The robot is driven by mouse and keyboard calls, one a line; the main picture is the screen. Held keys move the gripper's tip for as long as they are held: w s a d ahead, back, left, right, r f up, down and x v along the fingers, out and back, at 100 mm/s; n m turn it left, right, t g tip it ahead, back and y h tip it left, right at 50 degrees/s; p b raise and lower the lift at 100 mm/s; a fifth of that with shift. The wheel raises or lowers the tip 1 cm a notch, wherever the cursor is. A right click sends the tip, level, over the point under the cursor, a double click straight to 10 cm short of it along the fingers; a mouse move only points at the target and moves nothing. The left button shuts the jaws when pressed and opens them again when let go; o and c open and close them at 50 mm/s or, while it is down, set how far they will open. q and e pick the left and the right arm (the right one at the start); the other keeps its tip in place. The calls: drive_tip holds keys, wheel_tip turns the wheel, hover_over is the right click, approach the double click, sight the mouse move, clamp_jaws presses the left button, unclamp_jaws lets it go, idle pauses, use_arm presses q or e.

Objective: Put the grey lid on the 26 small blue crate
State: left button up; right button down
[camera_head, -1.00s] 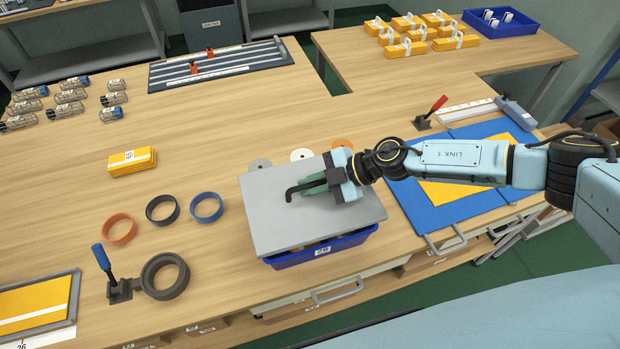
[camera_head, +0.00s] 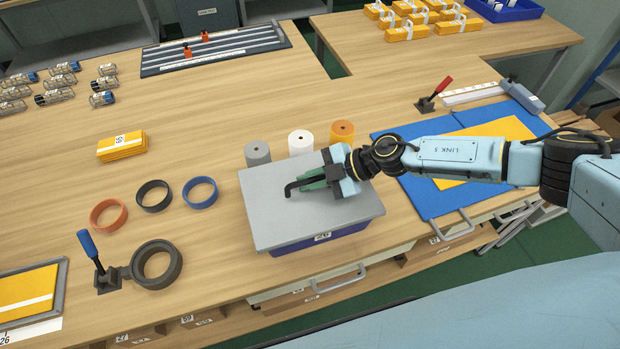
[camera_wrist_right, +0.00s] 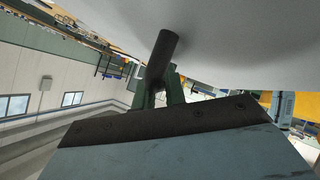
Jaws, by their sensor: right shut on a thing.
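The grey lid (camera_head: 262,203) lies over the small blue crate (camera_head: 330,243) near the front edge of the table. The crate's front wall shows below the lid, with a white 26 label. The lid covers the crate's opening; I cannot tell whether it is fully seated all round. My right gripper (camera_head: 308,184) is above the lid, shut on its dark handle. In the right wrist view the dark handle (camera_wrist_right: 162,58) sits between the green fingers, with the lid's pale surface (camera_wrist_right: 240,45) filling the upper right. My left gripper is not in view.
Grey, white (camera_head: 301,142) and orange rolls stand just behind the crate. A blue folder with a yellow sheet (camera_head: 480,150) lies to the right. Several rings (camera_head: 153,196) and a blue-handled clamp (camera_head: 95,260) lie to the left. A yellow stack (camera_head: 121,146) stands farther back.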

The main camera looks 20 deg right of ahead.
drive_tip(key=c, duration=1.4)
unclamp_jaws()
drive_tip(key=shift+o, duration=0.2)
